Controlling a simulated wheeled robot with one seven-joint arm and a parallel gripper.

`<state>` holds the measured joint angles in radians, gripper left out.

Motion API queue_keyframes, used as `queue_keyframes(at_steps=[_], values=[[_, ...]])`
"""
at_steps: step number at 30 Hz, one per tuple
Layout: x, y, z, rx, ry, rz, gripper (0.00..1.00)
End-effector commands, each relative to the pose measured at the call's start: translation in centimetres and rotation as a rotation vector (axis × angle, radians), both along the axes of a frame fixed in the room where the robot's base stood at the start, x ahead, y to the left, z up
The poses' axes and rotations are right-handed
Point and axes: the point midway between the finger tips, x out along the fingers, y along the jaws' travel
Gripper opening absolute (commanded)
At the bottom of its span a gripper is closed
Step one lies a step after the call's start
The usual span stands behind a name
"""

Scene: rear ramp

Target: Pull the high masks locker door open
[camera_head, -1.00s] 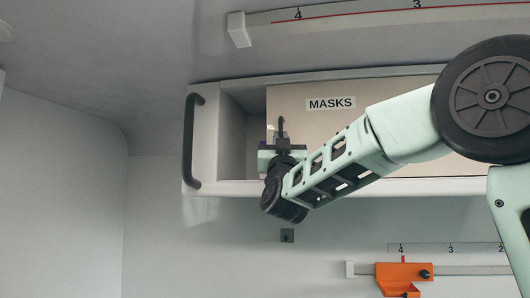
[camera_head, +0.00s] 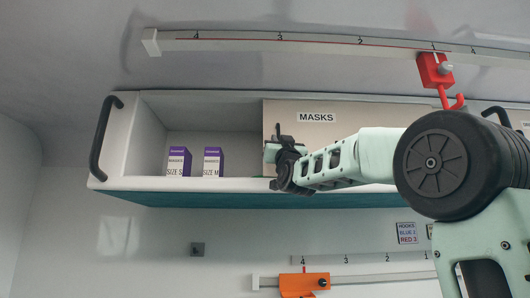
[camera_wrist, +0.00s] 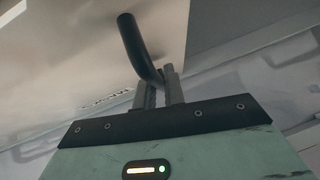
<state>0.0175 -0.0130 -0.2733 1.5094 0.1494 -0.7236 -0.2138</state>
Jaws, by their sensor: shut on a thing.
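The masks locker door (camera_head: 375,113) is a beige panel with a MASKS label. It stands partly slid to the right, leaving the left part of the locker (camera_head: 150,193) open. My gripper (camera_head: 280,145) is at the door's left edge, shut on its dark handle (camera_head: 278,129). In the wrist view the two fingers (camera_wrist: 159,88) close on the lower end of the bent black handle (camera_wrist: 140,48), against the door face (camera_wrist: 85,55). My arm hides the lower right part of the door.
Two purple-and-white boxes, SIZE S (camera_head: 178,162) and SIZE M (camera_head: 213,162), stand inside the opening. A black grab bar (camera_head: 105,135) is on the locker's left end. A red hook (camera_head: 436,72) hangs from the upper rail; an orange slider (camera_head: 303,284) is on the lower rail.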

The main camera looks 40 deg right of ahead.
Motion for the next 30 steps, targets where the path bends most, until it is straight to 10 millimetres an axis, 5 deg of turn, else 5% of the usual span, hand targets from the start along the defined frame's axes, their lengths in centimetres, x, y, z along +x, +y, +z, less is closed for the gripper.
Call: queue_keyframes(at_steps=[15, 17, 30], values=[[-0.4, -0.7, -0.1, 0.002, 0.002, -0.001, 0.0], [-0.4, -0.7, -0.1, 0.002, 0.002, -0.001, 0.2], [-1.1, -0.3, -1.1, 0.001, 0.002, 0.001, 0.2]])
